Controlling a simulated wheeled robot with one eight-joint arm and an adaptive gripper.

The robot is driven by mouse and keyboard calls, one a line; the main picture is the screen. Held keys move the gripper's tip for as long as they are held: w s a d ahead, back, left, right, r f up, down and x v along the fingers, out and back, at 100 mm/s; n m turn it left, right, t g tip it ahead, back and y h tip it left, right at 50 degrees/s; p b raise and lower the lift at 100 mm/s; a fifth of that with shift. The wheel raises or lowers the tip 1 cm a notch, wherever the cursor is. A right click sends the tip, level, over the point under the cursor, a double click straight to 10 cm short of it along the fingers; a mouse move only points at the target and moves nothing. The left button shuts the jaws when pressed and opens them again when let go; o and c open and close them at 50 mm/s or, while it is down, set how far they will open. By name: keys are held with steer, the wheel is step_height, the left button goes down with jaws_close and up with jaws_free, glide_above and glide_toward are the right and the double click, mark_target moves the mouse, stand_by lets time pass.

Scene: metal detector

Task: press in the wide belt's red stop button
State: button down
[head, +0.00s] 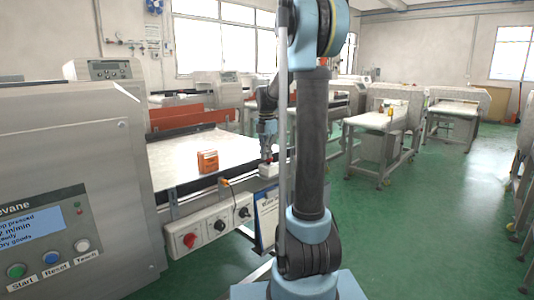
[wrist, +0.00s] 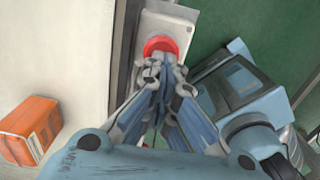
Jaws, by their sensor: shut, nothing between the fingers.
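The red stop button (wrist: 161,46) sits on a white box (wrist: 166,20) at the side of the wide belt (head: 180,152). In the head view the box (head: 268,171) is at the belt's near right edge, with the red button just above it, mostly hidden by my gripper (head: 267,143). My gripper points down at the button, shut and empty. In the wrist view its fingertips (wrist: 160,68) overlap the button's lower edge; they look in contact or nearly so. The display (head: 32,229) at left shows a line ending in "op pressed".
An orange box (head: 207,161) lies on the belt, left of my gripper. A grey control box (head: 208,226) with knobs and a hanging clipboard (head: 266,218) are below the belt edge. The detector housing (head: 75,150) stands at left.

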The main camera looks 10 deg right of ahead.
steer(key=shift+w+r, duration=0.15)
steer(key=shift+w, duration=0.35)
step_height(320, 180, up, 14)
steer(key=shift+s+f, duration=0.2)
steer(key=shift+s, duration=0.2)
steer(key=s+d+f+m+t, duration=0.1)
steer(key=s+f+m, duration=1.1)
steer(key=s, duration=0.5)
steer(key=s+f+m+t, duration=0.1)
steer(key=s+f+m, duration=1.2)
steer(key=s+f, duration=0.2)
steer(key=shift+s+d, duration=0.35)
steer(key=shift+s, duration=0.6)
